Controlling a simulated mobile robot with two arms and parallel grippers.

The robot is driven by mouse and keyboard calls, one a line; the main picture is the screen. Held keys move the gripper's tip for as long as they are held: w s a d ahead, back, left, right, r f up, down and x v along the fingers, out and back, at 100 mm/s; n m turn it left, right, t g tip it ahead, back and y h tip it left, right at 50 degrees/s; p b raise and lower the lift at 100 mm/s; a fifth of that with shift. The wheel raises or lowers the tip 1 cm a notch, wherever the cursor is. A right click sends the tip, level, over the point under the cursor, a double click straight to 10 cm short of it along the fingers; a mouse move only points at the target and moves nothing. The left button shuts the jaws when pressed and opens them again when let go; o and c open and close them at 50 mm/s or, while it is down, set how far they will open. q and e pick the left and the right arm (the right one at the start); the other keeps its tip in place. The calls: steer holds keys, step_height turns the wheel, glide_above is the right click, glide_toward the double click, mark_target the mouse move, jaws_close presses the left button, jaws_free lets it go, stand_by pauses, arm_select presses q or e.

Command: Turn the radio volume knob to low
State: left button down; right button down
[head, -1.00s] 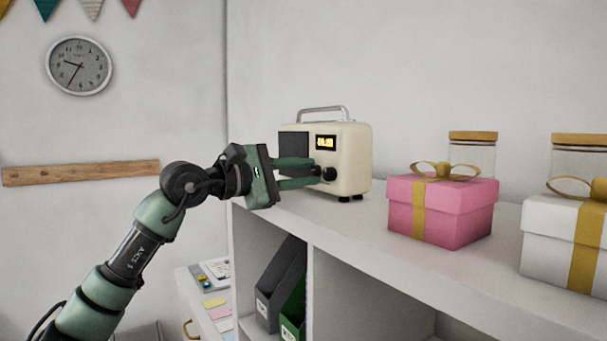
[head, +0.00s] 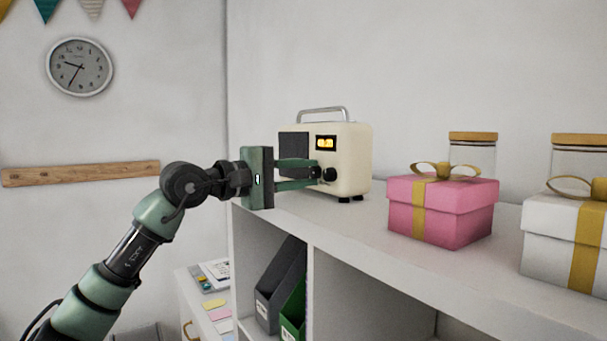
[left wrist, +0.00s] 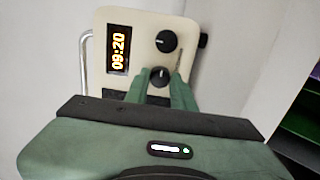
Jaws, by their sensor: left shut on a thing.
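The cream radio (head: 352,158) with a metal handle stands on the white shelf top. Its front has a lit display (head: 326,142), a dark speaker panel and two black knobs. My left gripper (head: 314,173) reaches the front from the left and is shut on one knob. In the left wrist view, that gripped knob (left wrist: 160,75) sits between the green fingertips (left wrist: 160,86), with a pale mark on its face. The other knob (left wrist: 166,41) is free, just beyond it; it also shows in the head view (head: 330,174). I cannot read any knob labels. My right gripper is not in view.
A pink gift box (head: 455,213) and a white gift box (head: 556,246) stand to the right on the shelf top (head: 365,228). Glass jars with wooden lids (head: 473,135) stand behind them. File holders (head: 280,280) sit in the compartment below.

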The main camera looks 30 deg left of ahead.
arm_select(q)
steer(key=c, duration=1.5)
jaws_free()
steer(key=shift+o, duration=0.2)
steer(key=shift+w, duration=0.1)
steer(key=shift+s+a+f, duration=0.1)
steer(key=shift+s+f, duration=0.05)
steer(key=shift+s, duration=0.15)
steer(key=b+v, duration=0.4)
steer(key=v, duration=0.2)
steer(key=shift+s+a, duration=0.1)
steer(key=shift+s, duration=0.05)
steer(key=shift+s+a, duration=0.1)
steer(key=shift+s, duration=0.3)
